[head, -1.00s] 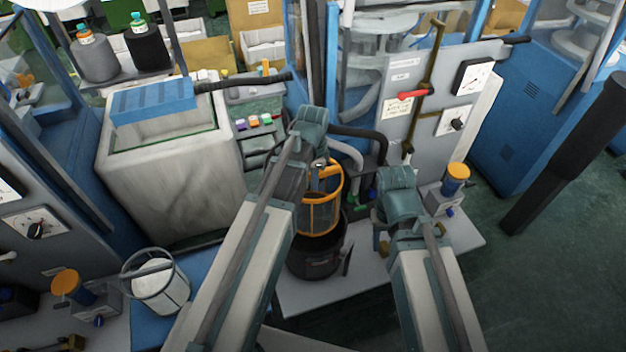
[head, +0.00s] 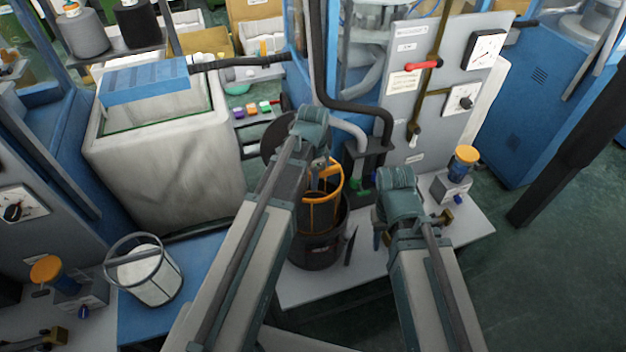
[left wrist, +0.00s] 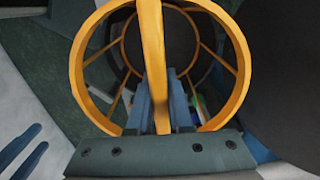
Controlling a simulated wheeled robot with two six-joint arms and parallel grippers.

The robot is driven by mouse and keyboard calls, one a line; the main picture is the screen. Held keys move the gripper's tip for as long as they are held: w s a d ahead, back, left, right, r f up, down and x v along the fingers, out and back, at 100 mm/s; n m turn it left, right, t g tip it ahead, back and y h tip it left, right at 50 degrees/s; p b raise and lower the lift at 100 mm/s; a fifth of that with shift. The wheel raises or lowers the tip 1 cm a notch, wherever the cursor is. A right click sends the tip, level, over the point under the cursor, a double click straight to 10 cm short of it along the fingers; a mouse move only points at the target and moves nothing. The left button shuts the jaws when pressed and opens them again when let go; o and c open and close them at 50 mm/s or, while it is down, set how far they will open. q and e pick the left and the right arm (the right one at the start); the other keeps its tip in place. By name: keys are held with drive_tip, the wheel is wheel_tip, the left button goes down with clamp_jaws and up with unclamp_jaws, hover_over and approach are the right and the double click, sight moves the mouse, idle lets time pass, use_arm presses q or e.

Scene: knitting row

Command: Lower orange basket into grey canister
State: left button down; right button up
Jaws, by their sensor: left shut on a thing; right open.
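The orange basket (head: 323,212), an open frame with a hoop handle, hangs upright from my left gripper (head: 318,168). In the left wrist view, my left gripper (left wrist: 158,110) is shut on the handle of the basket (left wrist: 78,75), which crosses the ring. The dark grey canister (head: 318,252) stands on a pale platform below. The basket's lower part overlaps the canister mouth and seems to be inside the rim; its bottom is hidden. My right gripper (head: 379,236) is right of the canister, apart from it, its fingers mostly hidden by its wrist.
A dark round disc (head: 280,138) stands behind my left arm. A panel (head: 430,100) with a red lever and black pipes is behind the canister. An orange-topped device (head: 462,165) is at right. A wire basket with white contents (head: 145,272) is at left.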

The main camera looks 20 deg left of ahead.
use_arm(q)
drive_tip(key=shift+f+b, duration=8.35)
drive_tip(key=shift+f, duration=0.35)
drive_tip(key=shift+c, duration=0.8)
unclamp_jaws()
drive_tip(key=shift+r, duration=0.15)
wheel_tip(320, 180, up, 9)
drive_tip(key=p, duration=0.9)
